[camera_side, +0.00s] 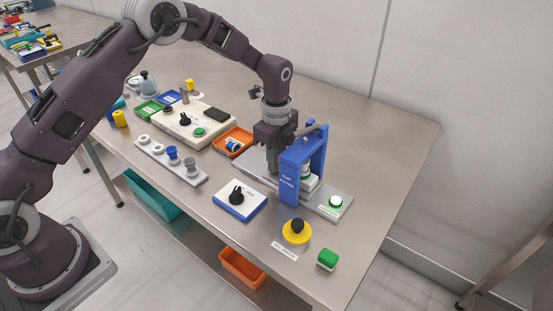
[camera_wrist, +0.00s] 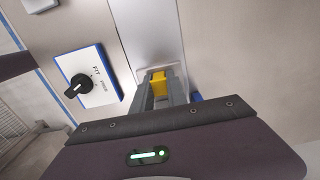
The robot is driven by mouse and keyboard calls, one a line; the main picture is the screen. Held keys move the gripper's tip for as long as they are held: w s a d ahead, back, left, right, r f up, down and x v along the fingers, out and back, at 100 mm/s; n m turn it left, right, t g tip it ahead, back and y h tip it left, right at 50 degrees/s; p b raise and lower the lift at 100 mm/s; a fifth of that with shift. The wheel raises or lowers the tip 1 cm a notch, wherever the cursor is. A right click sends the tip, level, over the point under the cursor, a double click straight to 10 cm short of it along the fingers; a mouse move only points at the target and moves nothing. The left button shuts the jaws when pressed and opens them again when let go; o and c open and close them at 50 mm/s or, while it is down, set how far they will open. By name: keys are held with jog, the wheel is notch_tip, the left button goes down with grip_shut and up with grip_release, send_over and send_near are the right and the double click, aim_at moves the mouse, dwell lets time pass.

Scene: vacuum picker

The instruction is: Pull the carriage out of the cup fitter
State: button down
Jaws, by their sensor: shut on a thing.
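The cup fitter (camera_side: 290,183) is a blue upright frame on a grey base plate near the table's right end. The carriage (camera_side: 309,186), a pale block with a white part on top, shows under the frame, partly hidden by its blue post. My gripper (camera_side: 272,169) points down at the left side of the frame. In the wrist view its fingers (camera_wrist: 159,88) are shut on a yellow piece (camera_wrist: 158,80), which seems to be the carriage's handle. That piece is hidden in the side view.
A white-and-blue box with a black FIT/FREE knob (camera_side: 237,195) stands in front. A yellow-based black knob (camera_side: 297,230) and a green button (camera_side: 327,257) lie towards the near right. An orange tray (camera_side: 232,141) and a row of cups (camera_side: 172,156) stand to the left.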

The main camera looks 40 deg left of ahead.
jog(key=shift+a, duration=0.1)
dwell(0.3)
jog(key=a, duration=1)
jog(key=shift+a, duration=0.2)
jog(key=c, duration=1.5)
grip_release()
jog(key=shift+a, duration=0.1)
jog(key=shift+c, duration=0.2)
jog(key=shift+o, duration=1.1)
notch_tip(320, 180, up, 7)
jog(key=shift+r, duration=0.15)
